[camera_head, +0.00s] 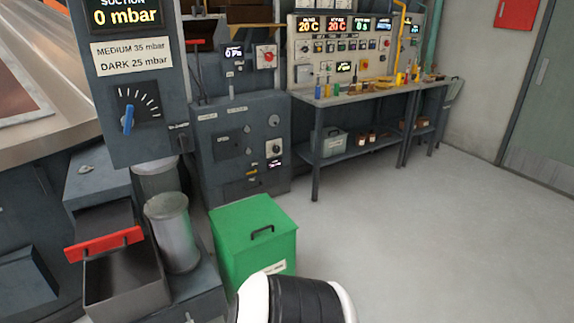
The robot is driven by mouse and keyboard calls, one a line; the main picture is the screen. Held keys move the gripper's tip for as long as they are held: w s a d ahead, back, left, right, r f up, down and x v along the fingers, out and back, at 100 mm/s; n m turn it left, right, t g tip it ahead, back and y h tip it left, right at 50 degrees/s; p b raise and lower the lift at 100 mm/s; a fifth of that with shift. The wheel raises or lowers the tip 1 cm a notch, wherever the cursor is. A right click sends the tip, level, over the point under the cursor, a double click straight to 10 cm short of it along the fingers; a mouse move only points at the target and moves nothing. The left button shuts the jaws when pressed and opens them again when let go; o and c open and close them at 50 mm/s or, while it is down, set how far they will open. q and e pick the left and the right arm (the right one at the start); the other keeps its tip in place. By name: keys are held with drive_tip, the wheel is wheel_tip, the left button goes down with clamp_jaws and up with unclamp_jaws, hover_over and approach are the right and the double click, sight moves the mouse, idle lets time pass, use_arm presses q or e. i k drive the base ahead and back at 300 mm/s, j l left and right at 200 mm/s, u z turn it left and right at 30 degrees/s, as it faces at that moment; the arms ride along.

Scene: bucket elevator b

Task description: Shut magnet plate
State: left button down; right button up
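No part in view can be surely told as the magnet plate. At the lower left, a red bar (103,244) lies across the top of a grey open-topped metal box (128,285). I cannot tell whether this belongs to the magnet plate. Neither gripper is in view. A white and black rounded part of my own body shows at the bottom edge.
A green lidded bin (256,240) stands right of a grey metal cylinder (173,232). A suction panel (135,75) reads 0 mbar. Behind are a grey control cabinet (240,145) and a workbench (360,96). The floor (430,235) at right is clear.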

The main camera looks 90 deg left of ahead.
sight(102, 231)
drive_tip(key=k+j+u, duration=0.15)
drive_tip(key=u, duration=1.9)
drive_tip(key=j+u, duration=0.1)
drive_tip(key=u, duration=0.35)
drive_tip(key=j+u, duration=0.1)
drive_tip(key=u, duration=0.35)
drive_tip(key=k+j+u, duration=0.1)
drive_tip(key=u, duration=0.4)
drive_tip(key=j+u, duration=0.1)
drive_tip(key=u, duration=0.35)
